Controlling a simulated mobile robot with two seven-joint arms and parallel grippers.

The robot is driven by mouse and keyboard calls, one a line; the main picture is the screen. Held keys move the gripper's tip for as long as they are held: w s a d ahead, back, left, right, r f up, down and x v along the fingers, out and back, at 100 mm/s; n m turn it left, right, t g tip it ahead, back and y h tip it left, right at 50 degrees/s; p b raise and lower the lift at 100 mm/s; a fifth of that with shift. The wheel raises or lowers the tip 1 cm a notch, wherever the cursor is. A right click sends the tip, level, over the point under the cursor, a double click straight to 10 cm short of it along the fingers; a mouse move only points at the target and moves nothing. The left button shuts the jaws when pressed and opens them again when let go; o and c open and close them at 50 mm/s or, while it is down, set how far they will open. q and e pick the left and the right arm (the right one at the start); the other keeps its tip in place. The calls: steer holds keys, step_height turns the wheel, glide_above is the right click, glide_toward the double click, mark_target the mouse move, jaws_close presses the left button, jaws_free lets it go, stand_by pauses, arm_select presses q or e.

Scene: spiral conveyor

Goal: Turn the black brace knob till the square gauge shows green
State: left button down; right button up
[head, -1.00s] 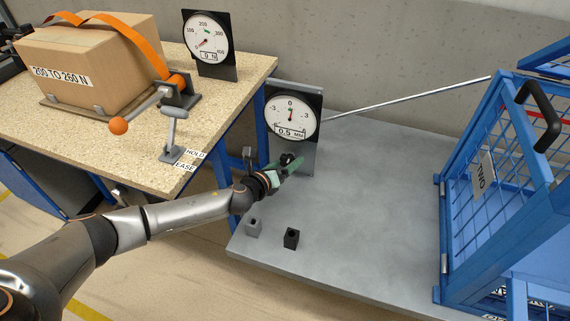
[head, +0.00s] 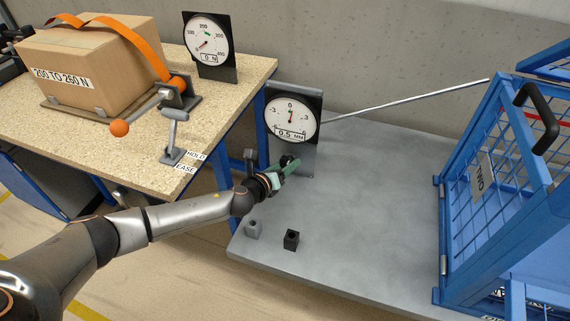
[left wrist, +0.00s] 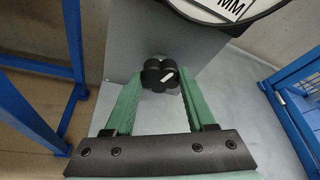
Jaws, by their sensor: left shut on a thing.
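The black brace knob (left wrist: 158,74) is lobed and sits on the grey plate under the millimetre gauge. The left wrist view shows my left gripper's green fingers on either side of it, shut on it. In the head view my left gripper (head: 287,168) is at the foot of the gauge plate and partly hides the knob. The gauge (head: 291,115) has a white round dial on a dark square board. It reads 0.5 MM, with its needle close to the 0 at the top. My right gripper is not in view.
Two small blocks, one grey (head: 253,228) and one black (head: 291,240), stand near the grey platform's front. A workbench (head: 110,150) holds a strapped box and another gauge reading 0 N.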

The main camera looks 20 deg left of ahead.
arm_select(q)
steer(key=m+y+p, duration=0.1)
steer(key=p, duration=0.2)
steer(key=shift+d+r, duration=0.1)
steer(key=shift+r, duration=0.25)
steer(key=shift+f+m+y+p, duration=0.2)
steer(key=shift+m+y+p, duration=0.1)
steer(key=shift+m+p, duration=0.35)
steer(key=shift+f, duration=0.1)
steer(key=shift+c, duration=2.4)
jaws_free()
steer(key=shift+o, duration=1.3)
